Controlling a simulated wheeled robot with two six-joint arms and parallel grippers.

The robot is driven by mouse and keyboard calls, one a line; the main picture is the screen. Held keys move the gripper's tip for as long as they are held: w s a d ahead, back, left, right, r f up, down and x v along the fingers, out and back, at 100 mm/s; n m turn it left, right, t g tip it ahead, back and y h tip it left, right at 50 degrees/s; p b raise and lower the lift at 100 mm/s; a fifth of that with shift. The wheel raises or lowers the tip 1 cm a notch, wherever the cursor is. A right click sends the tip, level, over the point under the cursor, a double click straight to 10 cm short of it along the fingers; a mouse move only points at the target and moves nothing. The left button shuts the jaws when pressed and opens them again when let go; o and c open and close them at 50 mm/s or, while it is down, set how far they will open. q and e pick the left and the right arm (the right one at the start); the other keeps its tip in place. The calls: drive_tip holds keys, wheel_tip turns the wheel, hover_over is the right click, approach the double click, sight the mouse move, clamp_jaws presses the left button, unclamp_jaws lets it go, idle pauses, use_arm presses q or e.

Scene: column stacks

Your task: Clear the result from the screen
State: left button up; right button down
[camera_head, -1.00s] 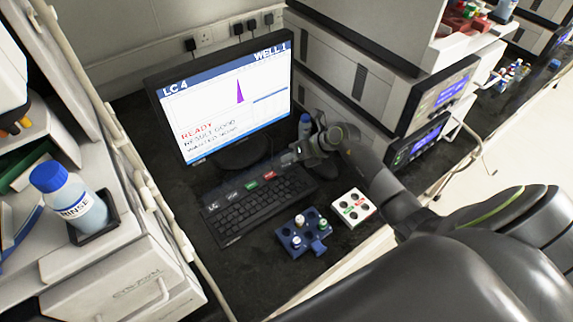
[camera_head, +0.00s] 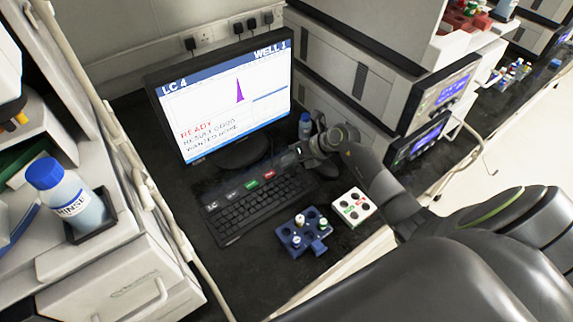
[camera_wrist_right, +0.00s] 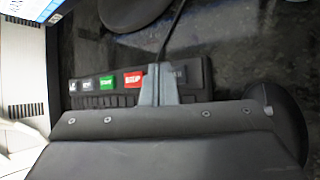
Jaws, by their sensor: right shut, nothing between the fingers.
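The monitor (camera_head: 225,95) stands at the back of the bench. Its screen reads LC 4, WELL 1, READY and RESULT GOOD, with a purple peak; the lowest line is hard to read. The black keyboard (camera_head: 250,212) lies in front of it, with a row of labelled keys along its far edge, including a green key (camera_wrist_right: 107,83) and a red key (camera_wrist_right: 133,79). My right gripper (camera_head: 297,153) is shut and empty over the right end of that row. In the right wrist view its fingertips (camera_wrist_right: 159,68) are just right of the red key and partly hide a dark key (camera_wrist_right: 180,76). I cannot tell whether they touch.
A blue-capped bottle (camera_head: 305,126) stands behind my right gripper. A rinse bottle (camera_head: 75,204) stands at the left. Stacked instruments (camera_head: 360,75) rise on the right.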

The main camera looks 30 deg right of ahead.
sight(290, 166)
drive_tip(key=shift+f+b, duration=0.3)
drive_tip(key=shift+f, duration=0.1)
idle(0.5)
idle(0.3)
drive_tip(key=shift+r+p, duration=0.75)
drive_tip(key=shift+r, duration=0.1)
drive_tip(key=shift+r, duration=0.1)
wheel_tip(290, 166, up, 5)
drive_tip(key=p, duration=0.4)
drive_tip(key=shift+s+f, duration=0.1)
drive_tip(key=shift+f, duration=0.1)
idle(0.4)
